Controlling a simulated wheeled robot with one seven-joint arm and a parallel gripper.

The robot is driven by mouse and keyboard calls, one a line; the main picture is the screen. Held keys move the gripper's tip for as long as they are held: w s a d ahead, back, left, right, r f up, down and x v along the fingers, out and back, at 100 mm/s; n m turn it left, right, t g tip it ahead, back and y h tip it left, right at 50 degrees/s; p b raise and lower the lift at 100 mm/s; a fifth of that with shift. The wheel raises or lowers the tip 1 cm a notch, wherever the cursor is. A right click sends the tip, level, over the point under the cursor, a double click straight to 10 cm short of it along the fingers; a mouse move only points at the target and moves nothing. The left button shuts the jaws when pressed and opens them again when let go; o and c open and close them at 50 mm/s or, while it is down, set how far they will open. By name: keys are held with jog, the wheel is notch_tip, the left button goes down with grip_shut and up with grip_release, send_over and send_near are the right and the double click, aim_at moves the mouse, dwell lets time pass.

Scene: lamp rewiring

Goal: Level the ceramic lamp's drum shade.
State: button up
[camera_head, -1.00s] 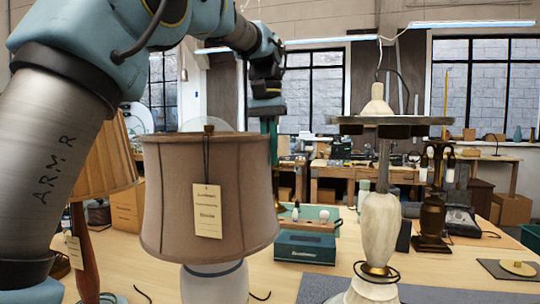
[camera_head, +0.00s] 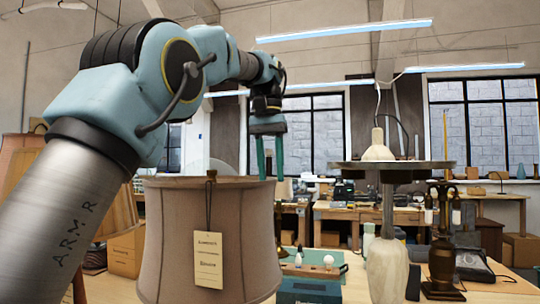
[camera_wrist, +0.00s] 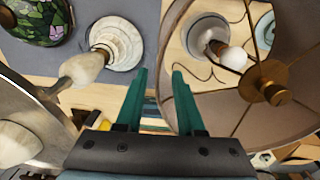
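In the wrist view the shade (camera_wrist: 297,125) is seen from above, with a brass finial (camera_wrist: 276,93), a white bulb (camera_wrist: 233,58) and the pale ceramic lamp base (camera_wrist: 207,28) inside. My gripper (camera_head: 269,178) is open and empty at the shade's right side, fingers pointing down. In the wrist view the shade's edge runs between the fingers of my gripper (camera_wrist: 161,75); contact cannot be told.
A pale stone lamp (camera_head: 386,268) with a wide disc top stands to the right; its pale stem shows in the wrist view (camera_wrist: 80,70). A dark lamp (camera_head: 442,250) is further right. A teal box (camera_head: 308,290) lies between. A stained-glass shade (camera_wrist: 45,20) shows in the wrist view.

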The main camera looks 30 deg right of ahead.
jog(key=shift+w+a+r, duration=0.1)
jog(key=shift+r, duration=2.1)
